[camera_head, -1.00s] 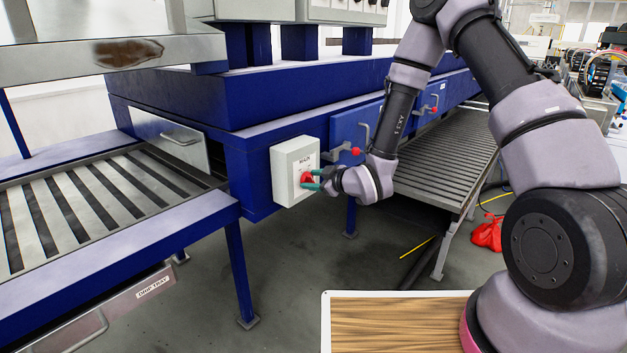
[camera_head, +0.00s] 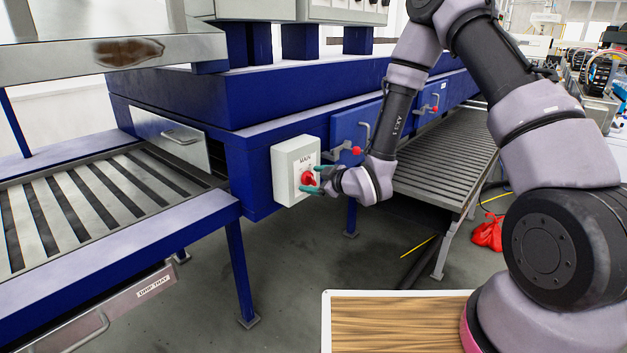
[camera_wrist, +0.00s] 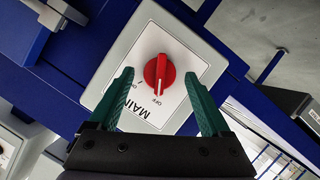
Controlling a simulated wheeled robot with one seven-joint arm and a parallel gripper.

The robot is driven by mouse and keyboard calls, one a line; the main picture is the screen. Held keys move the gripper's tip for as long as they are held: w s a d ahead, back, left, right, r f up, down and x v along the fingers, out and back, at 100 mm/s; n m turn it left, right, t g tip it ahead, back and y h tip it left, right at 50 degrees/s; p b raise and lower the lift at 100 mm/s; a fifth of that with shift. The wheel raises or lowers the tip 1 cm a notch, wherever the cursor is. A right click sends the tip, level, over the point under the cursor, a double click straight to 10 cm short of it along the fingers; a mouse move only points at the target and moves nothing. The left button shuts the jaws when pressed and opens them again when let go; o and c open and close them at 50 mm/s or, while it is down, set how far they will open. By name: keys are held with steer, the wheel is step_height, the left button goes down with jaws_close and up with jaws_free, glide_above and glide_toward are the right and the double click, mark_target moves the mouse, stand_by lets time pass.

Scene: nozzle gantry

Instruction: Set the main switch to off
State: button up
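The main switch is a red rotary knob (camera_head: 307,178) on a light grey box (camera_head: 284,178) fixed to the blue machine frame. In the wrist view the knob (camera_wrist: 159,74) sits on a white plate lettered MAIN, and its pale mark lines up with the word OFF (camera_wrist: 157,101). My gripper (camera_head: 312,178) is in front of the box with its green fingers spread. In the wrist view the fingers stand to either side of the knob with clear gaps, and nothing is between them but the view of the knob.
A red-tipped handle (camera_head: 355,151) sticks out just right of the box, close to my wrist. A slatted conveyor (camera_head: 445,160) lies at right and a slatted bed (camera_head: 80,205) at left. Floor below the box is open.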

steer(key=v, duration=0.7)
steer(key=shift+s, duration=0.2)
steer(key=shift+d+r, duration=0.1)
steer(key=d+r+m+h, duration=0.7)
steer(key=d+r+m, duration=0.3)
steer(key=d+r, duration=0.8)
steer(key=s+d+r+m+g, duration=0.1)
steer(key=s+r+m, duration=0.3)
steer(key=s, duration=0.6)
steer(key=s+d+r+m+g, duration=0.2)
steer(key=s+d+r+m, duration=0.2)
steer(key=s+r, duration=0.4)
steer(key=s, duration=0.3)
steer(key=shift+r+m+g, duration=0.15)
steer(key=shift+m+g, duration=0.15)
steer(key=shift+m, duration=0.1)
